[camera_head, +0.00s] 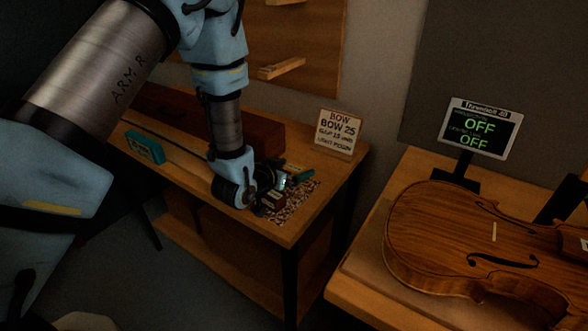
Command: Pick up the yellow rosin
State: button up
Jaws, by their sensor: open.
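My gripper (268,190) is low over the right end of the wooden bench (318,168), close to several small items. It is open, and I cannot make out anything between its fingers. I cannot clearly pick out a yellow rosin; my gripper and wrist hide part of this spot. A small dark reddish-brown block (274,201) is just in front of the fingers, on a speckled cloth or mat (290,208).
A teal box (145,147) is on the bench's left part, near a long thin bow-like stick. A long brown case (262,133) lies along the back. A sign (339,134) stands at the back right. A violin body (460,240) and an "OFF" display (480,128) occupy the right table.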

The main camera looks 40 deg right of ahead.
jog(key=shift+w+d+f, duration=0.1)
jog(key=shift+d, duration=0.15)
jog(key=c, duration=1.5)
